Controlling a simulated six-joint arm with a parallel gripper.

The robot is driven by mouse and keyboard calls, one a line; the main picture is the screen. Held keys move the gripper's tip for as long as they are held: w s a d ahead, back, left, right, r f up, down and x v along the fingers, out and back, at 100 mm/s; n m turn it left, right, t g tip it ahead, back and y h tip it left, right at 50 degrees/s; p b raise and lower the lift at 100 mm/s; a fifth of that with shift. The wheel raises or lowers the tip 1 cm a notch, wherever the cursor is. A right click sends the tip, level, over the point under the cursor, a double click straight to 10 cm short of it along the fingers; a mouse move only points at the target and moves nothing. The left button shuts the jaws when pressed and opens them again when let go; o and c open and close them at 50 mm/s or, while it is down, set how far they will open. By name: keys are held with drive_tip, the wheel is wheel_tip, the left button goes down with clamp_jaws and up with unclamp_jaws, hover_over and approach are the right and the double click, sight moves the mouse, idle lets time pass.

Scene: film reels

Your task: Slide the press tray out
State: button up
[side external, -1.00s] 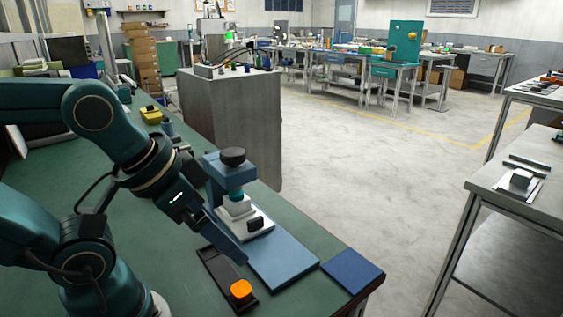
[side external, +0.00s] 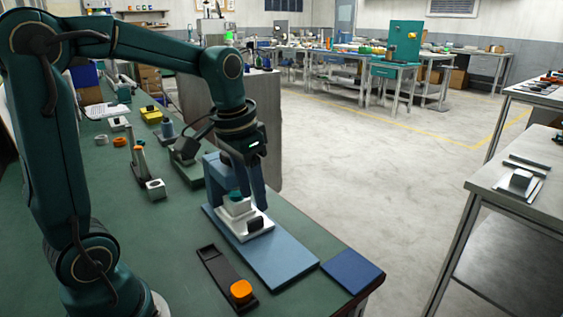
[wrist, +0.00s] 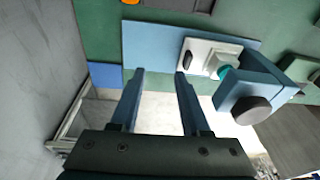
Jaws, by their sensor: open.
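The press tray (side external: 262,233) is a pale plate with a dark handle (side external: 255,223) at its front end. It sits on the blue base of the press (side external: 281,262), under the teal ram (side external: 238,203). In the wrist view the tray (wrist: 229,49), its dark handle (wrist: 187,38) and the press's black knob (wrist: 250,110) show right of centre. My gripper (side external: 252,197) is open and empty, pointing down beside the press and partly hiding its frame. In the wrist view the spread fingers (wrist: 160,73) are apart from the handle, with the right fingertip nearest it.
A blue pad (side external: 352,270) lies at the bench's front right corner. Several small parts stand farther back on the green bench. Open floor lies beyond the bench edge.

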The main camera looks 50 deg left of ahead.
drive_tip(key=g, duration=0.2)
hover_over(255, 218)
drive_tip(key=shift+h, duration=0.3)
drive_tip(key=f, duration=0.6)
drive_tip(key=shift+s+d, duration=0.1)
drive_tip(key=shift+d, duration=0.2)
drive_tip(key=shift+a+f+m, duration=0.2)
drive_tip(key=shift+a+m, duration=0.05)
drive_tip(key=shift+m, duration=0.05)
drive_tip(key=shift+f, duration=2.5)
clamp_jaws()
